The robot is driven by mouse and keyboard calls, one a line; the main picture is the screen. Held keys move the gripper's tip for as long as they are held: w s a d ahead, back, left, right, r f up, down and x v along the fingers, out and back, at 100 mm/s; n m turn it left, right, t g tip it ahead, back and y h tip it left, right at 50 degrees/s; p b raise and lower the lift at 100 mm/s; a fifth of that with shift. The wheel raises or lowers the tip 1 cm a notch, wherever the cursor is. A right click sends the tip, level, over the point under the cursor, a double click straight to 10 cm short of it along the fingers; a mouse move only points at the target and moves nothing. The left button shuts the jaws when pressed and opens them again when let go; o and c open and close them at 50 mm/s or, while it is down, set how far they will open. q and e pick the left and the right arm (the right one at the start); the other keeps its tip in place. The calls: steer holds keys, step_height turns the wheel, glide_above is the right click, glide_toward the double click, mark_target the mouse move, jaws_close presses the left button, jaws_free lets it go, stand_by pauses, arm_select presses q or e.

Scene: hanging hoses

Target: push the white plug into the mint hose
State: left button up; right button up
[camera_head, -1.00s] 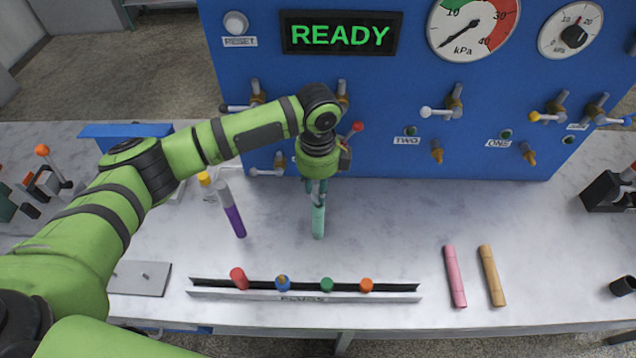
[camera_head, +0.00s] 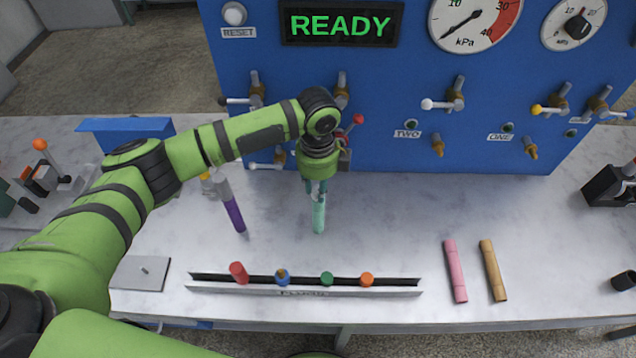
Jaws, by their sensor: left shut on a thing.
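The mint hose (camera_head: 319,215) is upright under my left gripper (camera_head: 317,188), clear of the plug rack. The gripper points down and is shut on the hose's upper end, which the fingers partly hide. I cannot tell whether the hose's lower end touches the bench. The rack (camera_head: 405,289) in front holds a red plug (camera_head: 238,272), a blue plug (camera_head: 282,277), a green plug (camera_head: 327,279) and an orange plug (camera_head: 366,280). My right gripper is not in view.
A purple hose (camera_head: 234,214) with a grey top leans left of the mint hose. A pink hose (camera_head: 455,271) and a tan hose (camera_head: 493,271) lie at the right. The blue panel (camera_head: 380,130) with valves and spouts stands behind. The bench between gripper and rack is clear.

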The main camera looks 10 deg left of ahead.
arm_select(q)
steer(key=shift+f, duration=0.25)
steer(key=o, duration=1.1)
steer(key=shift+r, duration=0.1)
step_height(320, 180, up, 12)
steer(key=shift+f, duration=0.1)
